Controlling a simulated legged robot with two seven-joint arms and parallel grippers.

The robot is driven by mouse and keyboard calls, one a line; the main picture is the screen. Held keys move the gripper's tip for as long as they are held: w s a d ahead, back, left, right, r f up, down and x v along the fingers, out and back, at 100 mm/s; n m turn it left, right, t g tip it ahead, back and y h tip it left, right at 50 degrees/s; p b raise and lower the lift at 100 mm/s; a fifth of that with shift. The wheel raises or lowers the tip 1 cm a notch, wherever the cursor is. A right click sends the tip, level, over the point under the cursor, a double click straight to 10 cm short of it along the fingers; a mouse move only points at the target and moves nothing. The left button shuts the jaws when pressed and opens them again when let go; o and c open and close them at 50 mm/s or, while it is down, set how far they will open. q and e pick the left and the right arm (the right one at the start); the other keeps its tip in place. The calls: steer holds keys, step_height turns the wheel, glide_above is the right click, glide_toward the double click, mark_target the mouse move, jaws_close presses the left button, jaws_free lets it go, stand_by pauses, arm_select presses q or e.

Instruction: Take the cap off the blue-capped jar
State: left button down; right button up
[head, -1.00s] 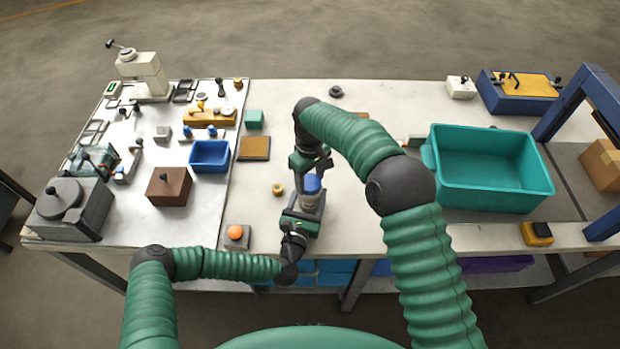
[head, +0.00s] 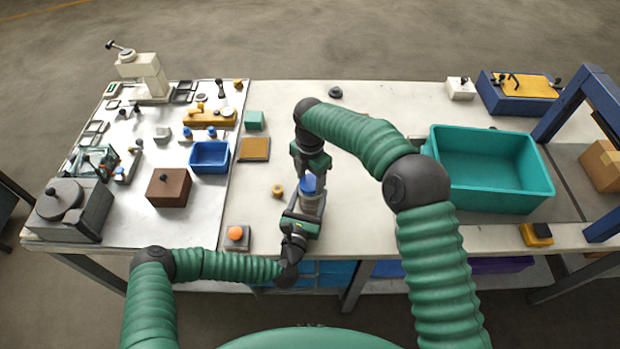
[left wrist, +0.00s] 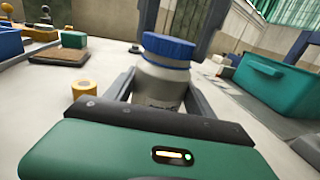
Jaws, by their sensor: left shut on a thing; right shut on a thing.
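The jar (head: 311,204) stands upright on the bench near its front edge, with its blue cap (head: 308,184) on top. In the left wrist view the pale jar body (left wrist: 160,88) and the ribbed blue cap (left wrist: 168,47) show large. The cap sits on the jar's mouth. My left gripper (head: 306,212) is shut around the jar body from the front, one finger on each side. My right gripper (head: 309,178) reaches down from behind and above and is shut on the cap. Its fingers flank the cap; their exact contact is partly hidden.
An orange-button box (head: 237,237) is near the front edge. A blue bin (head: 210,157) and brown block (head: 169,188) stand further left. A large teal bin (head: 492,190) is on the right, beyond my right arm.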

mark_target(310, 182)
arm_select(q)
steer(key=shift+f, duration=0.1)
arm_select(e)
steer(key=shift+r, duration=0.15)
steer(key=shift+r, duration=0.95)
steer(key=shift+r, duration=2)
arm_select(q)
steer(key=shift+c, duration=1.3)
jaws_free()
